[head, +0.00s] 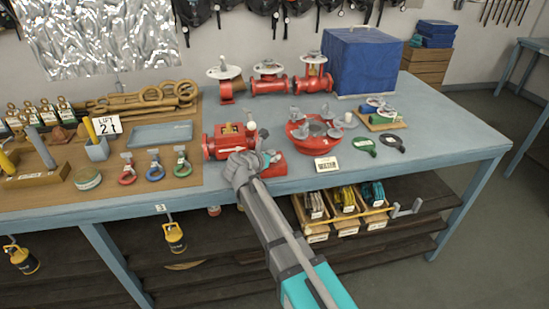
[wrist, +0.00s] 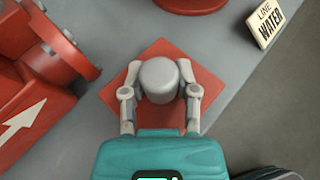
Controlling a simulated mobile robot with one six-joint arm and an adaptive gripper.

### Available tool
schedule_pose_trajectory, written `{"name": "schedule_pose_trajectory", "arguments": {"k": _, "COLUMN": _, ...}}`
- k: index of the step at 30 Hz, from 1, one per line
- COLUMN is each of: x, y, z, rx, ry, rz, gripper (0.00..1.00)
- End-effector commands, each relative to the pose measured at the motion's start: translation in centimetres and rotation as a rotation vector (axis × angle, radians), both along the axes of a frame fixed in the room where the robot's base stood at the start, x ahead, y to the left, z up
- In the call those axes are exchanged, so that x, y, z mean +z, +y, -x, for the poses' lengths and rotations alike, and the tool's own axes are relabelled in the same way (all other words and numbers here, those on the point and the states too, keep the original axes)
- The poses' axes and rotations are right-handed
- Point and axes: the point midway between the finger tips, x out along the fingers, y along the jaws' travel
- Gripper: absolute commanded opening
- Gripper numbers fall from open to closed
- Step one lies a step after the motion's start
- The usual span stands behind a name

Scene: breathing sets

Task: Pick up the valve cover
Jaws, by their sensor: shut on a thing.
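The valve cover is a red square plate (wrist: 120,82) with a light grey round knob (wrist: 158,78) in its middle. In the wrist view my gripper (wrist: 160,88) has one finger on each side of the knob and is shut on it. In the head view the red cover (head: 277,168) is at the front of the bench, partly hidden by my gripper (head: 264,160). It is beside a red valve body (head: 228,141) with a white arrow. I cannot tell whether the cover is touching the bench top.
A "LINE WATER" sign (wrist: 264,22) stands right of the cover near the bench's front edge. A round red flange assembly (head: 314,132) is behind it. A blue tray (head: 160,135) and wooden board lie left. Bare bench (head: 440,135) is free at right.

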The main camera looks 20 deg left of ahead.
Motion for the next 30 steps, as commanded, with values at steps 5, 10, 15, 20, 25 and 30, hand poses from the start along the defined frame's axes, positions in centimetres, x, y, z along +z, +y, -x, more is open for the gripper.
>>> {"name": "schedule_pose_trajectory", "arguments": {"k": 5, "x": 0.9, "y": 0.0, "z": 0.0, "rx": 0.000, "ry": -0.001, "rz": 0.001, "gripper": 0.00}}
{"name": "schedule_pose_trajectory", "arguments": {"k": 10, "x": 2.1, "y": 0.0, "z": 0.0, "rx": 0.000, "ry": -0.001, "rz": 0.001, "gripper": 0.00}}
{"name": "schedule_pose_trajectory", "arguments": {"k": 15, "x": 3.8, "y": 0.1, "z": 0.2, "rx": 0.001, "ry": -0.001, "rz": 0.001, "gripper": 0.00}}
{"name": "schedule_pose_trajectory", "arguments": {"k": 20, "x": 5.7, "y": 0.7, "z": 1.7, "rx": 0.002, "ry": -0.002, "rz": 0.002, "gripper": 0.00}}
{"name": "schedule_pose_trajectory", "arguments": {"k": 25, "x": 7.7, "y": 1.4, "z": 3.2, "rx": 0.000, "ry": -0.002, "rz": 0.001, "gripper": 0.00}}
{"name": "schedule_pose_trajectory", "arguments": {"k": 30, "x": 9.6, "y": 2.1, "z": 4.6, "rx": 0.002, "ry": -0.002, "rz": 0.002, "gripper": 0.00}}
